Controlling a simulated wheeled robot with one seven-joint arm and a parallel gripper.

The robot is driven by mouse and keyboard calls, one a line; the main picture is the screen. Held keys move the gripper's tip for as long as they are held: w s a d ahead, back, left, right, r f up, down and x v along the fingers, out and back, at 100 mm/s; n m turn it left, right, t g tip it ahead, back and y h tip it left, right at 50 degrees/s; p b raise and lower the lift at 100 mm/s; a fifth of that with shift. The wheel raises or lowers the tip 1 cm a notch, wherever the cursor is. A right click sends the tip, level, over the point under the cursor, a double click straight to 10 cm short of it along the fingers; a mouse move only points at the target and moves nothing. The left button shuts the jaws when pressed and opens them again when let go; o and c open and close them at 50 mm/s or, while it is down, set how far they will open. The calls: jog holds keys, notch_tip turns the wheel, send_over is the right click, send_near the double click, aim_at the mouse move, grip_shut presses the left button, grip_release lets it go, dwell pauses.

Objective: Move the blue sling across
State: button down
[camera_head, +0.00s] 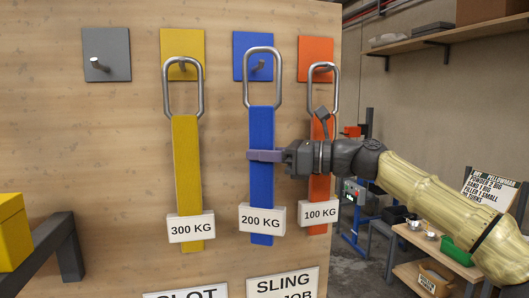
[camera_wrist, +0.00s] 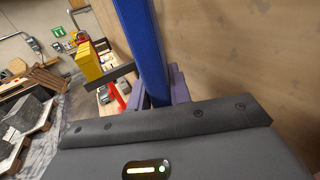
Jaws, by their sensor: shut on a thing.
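The blue sling (camera_head: 261,165) hangs on the wooden board with its metal ring (camera_head: 262,80) at the hook on the blue plate (camera_head: 244,43). Its tag reads 200 KG. My gripper (camera_head: 265,155) is shut on the blue strap above the tag, coming from the right. In the wrist view the blue strap (camera_wrist: 147,45) runs up between the purple fingers (camera_wrist: 160,92). A yellow 300 KG sling (camera_head: 187,150) hangs to the left, and an orange 100 KG sling (camera_head: 319,190) to the right, partly behind my arm. Whether the ring still rests on its hook is unclear.
A grey plate with an empty peg (camera_head: 98,62) is at the board's upper left. Signs (camera_head: 283,284) sit at the board's bottom. A dark frame (camera_head: 55,245) and yellow block (camera_head: 12,232) stand at left. A shelf (camera_head: 450,37) and workbench (camera_head: 420,270) are at right.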

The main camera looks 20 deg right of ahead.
jog(key=shift+w+f+p, duration=0.15)
jog(key=shift+w+f, duration=0.1)
jog(key=shift+w, duration=0.35)
jog(key=shift+w+f+p, duration=0.2)
jog(key=shift+w+f, duration=0.1)
jog(key=shift+w, duration=0.35)
jog(key=shift+w+f+p, duration=0.15)
jog(key=shift+w+f, duration=0.1)
jog(key=shift+w, duration=0.35)
jog(key=c, duration=1.2)
grip_release()
